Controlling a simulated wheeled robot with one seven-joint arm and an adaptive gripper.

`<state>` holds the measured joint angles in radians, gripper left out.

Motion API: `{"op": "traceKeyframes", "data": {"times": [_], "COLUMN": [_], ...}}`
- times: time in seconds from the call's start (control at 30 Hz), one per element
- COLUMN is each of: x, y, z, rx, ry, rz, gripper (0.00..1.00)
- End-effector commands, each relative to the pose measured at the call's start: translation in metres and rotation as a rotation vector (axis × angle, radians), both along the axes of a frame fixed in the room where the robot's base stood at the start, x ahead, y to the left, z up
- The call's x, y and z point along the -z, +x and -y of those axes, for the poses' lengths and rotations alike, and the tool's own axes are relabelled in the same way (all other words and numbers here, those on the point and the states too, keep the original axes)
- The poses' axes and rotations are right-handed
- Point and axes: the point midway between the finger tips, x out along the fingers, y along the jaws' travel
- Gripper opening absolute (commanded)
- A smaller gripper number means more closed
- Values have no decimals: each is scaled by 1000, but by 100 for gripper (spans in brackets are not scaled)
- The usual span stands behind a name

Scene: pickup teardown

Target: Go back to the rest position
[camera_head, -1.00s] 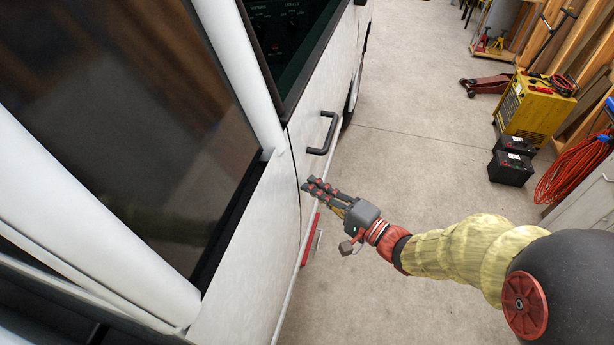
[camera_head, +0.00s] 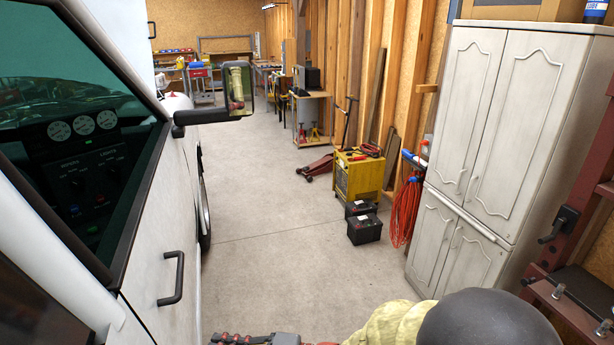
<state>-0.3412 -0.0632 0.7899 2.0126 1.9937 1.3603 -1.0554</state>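My gripper (camera_head: 238,340) shows only as a strip at the bottom edge, with dark fingers and red parts pointing left. Most of it is cut off, so I cannot see whether its fingers are apart or what is between them. My arm's yellow sleeve and dark rounded joint are at the bottom right of the gripper. The white pickup (camera_head: 150,262) stands on the left, with a black door handle (camera_head: 172,278) on its side. The gripper appears below and to the right of the handle, apart from it.
A white cabinet (camera_head: 480,110) stands at the right, beside a dark red metal frame (camera_head: 575,200). A yellow machine (camera_head: 357,177), black batteries (camera_head: 364,229) and an orange cable (camera_head: 404,212) line the right wall. The concrete floor (camera_head: 265,245) between them and the pickup is free.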

Motion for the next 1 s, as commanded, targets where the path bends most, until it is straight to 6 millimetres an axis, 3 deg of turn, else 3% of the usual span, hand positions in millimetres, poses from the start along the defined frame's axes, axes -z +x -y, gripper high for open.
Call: {"op": "traceKeyframes", "data": {"times": [0.1, 0.27, 0.4, 0.5, 0.63, 0.77, 0.87, 1.0], "x": [30, 51, 58, 60, 57, 45, 24, -20], "y": [-39, -94, -133, -148, -152, -141, -127, -111], "z": [2, 19, 56, 94, 151, 215, 267, 334], "rx": [-109, -271, -379, -414, -405, -332, -240, -90], "ry": [-98, -274, -482, -650, -873, -1096, -1259, -1456], "rz": [-143, -257, -282, -257, -180, -58, 59, 245], "gripper": [0, 0, 0, 0, 0, 0, 0, 0]}}
